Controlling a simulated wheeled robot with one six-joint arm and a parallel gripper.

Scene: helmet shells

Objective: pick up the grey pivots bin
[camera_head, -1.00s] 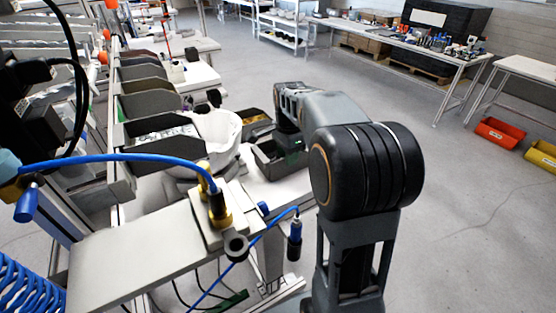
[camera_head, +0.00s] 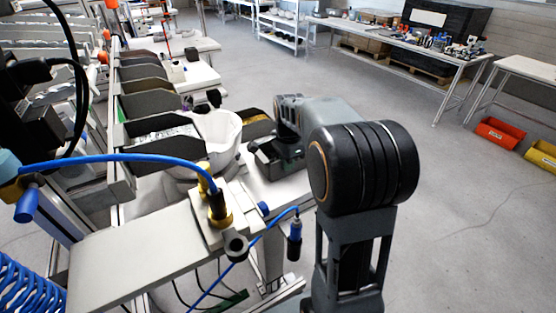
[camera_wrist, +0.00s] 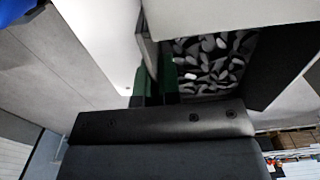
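The grey pivots bin (camera_head: 268,172) stands on the white table in the head view, partly hidden behind my arm. In the wrist view, dark and light grey pivot pieces fill the bin (camera_wrist: 146,52) on the right side of its near wall. My gripper (camera_wrist: 153,92) has two green fingertips close together at that wall. The wall's edge runs down between them. A narrow dark gap shows between the fingers, and I cannot tell whether they press on the wall. In the head view the fingers are hidden.
A white helmet shell (camera_head: 219,132) stands just left of the bin. Another open bin (camera_head: 256,124) is behind it. A row of dark bins (camera_head: 150,105) lines the rack at left. Red (camera_head: 502,134) and yellow bins (camera_head: 542,156) lie on the floor at right. The aisle floor is clear.

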